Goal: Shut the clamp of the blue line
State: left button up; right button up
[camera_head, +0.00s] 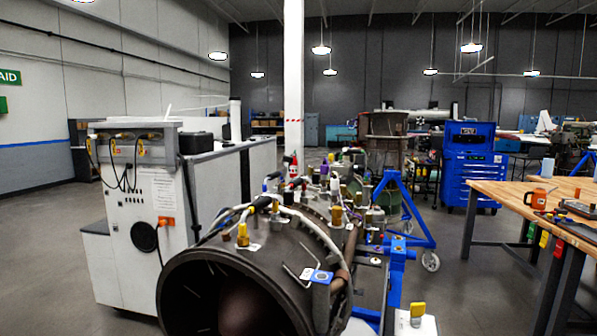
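The turbine (247,283) lies on its side low in the centre, its dark open end facing me. White and dark lines (300,217) run over its top among several yellow, blue, purple and red caps. A blue block with a pale round face (321,277) sits on the right side of the rim. I cannot tell which line is the blue line, nor make out its clamp or whether that is open. Neither of my grippers is in view.
A blue stand frame (397,270) supports the turbine on the right. A white test cabinet (140,200) stands close on the left. A blue tool chest (471,170) stands behind.

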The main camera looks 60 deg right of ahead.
aim_at(285, 159)
jog(key=z, duration=1.9)
jog(key=i, duration=1)
jog(key=z, duration=1.85)
jog(key=k, duration=1.85)
jog(key=u, duration=0.6)
